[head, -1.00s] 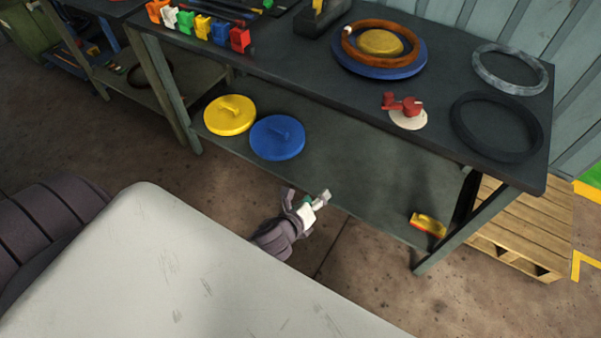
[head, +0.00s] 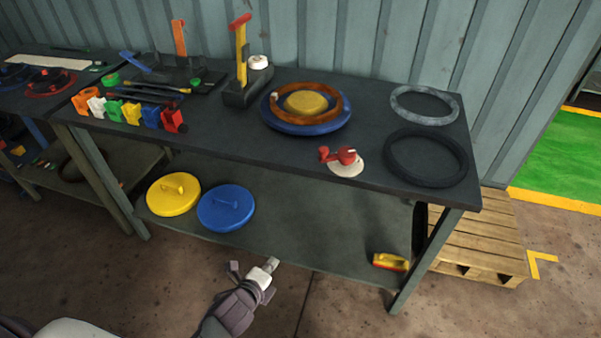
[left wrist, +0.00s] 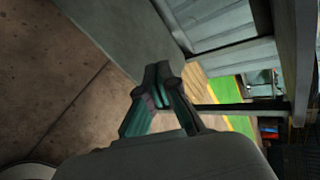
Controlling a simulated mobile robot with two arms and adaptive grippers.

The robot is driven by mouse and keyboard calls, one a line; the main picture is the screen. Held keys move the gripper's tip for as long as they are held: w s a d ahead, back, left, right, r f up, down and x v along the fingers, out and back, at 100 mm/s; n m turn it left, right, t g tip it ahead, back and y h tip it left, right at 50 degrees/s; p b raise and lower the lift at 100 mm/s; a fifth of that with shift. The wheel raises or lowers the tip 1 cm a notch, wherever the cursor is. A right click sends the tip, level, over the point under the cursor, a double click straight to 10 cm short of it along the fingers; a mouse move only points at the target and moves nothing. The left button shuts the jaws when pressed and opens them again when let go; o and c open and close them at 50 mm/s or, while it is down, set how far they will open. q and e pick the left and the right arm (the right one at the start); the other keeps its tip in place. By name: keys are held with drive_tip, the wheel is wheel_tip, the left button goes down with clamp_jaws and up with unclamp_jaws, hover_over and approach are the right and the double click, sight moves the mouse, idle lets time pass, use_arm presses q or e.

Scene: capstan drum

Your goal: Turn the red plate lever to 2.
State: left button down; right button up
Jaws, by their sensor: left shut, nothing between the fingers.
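The red plate lever (head: 338,155) sits on a round cream plate (head: 346,170) at the front edge of the dark bench top, right of the middle. Its arm points left, with a knob at the left end. Any numbers on the plate are too small to read. My left gripper (head: 272,264) is low in front of the bench, below the lower shelf's front edge in the picture, well apart from the lever. It is shut and empty; its fingers also show in the left wrist view (left wrist: 158,74), where the lever is not seen. My right gripper is not in view.
On the bench top are a blue disc with a brown ring (head: 335,109), a grey ring (head: 424,104), a black ring (head: 426,157) and several coloured clips. Yellow (head: 172,196) and blue (head: 226,208) lids lie on the lower shelf (head: 300,225). A pallet (head: 480,240) stands at right.

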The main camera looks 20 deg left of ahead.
sight(337, 155)
use_arm(q)
drive_tip(key=w+a+r+n+t+h+b, duration=0.1)
drive_tip(key=w+r+n+h+b, duration=0.4)
drive_tip(key=w+n, duration=0.85)
drive_tip(key=w+a+r+n+t+h+b, duration=0.1)
drive_tip(key=w+r+n+h, duration=0.15)
drive_tip(key=r+n, duration=0.7)
drive_tip(key=w+a+r+n+t+h+b, duration=0.1)
drive_tip(key=w+r+n+b, duration=0.15)
drive_tip(key=r+n, duration=0.65)
drive_tip(key=shift+n, duration=0.6)
drive_tip(key=x, duration=0.6)
drive_tip(key=f+p+x, duration=0.1)
drive_tip(key=x, duration=0.2)
drive_tip(key=shift+w+d, duration=0.1)
drive_tip(key=shift+w, duration=0.2)
drive_tip(key=shift+s+d+p, duration=1)
drive_tip(key=shift+p, duration=0.25)
drive_tip(key=shift+s+d, duration=0.3)
drive_tip(key=shift+s, duration=0.2)
drive_tip(key=shift+f, duration=0.2)
drive_tip(key=shift+r, duration=0.1)
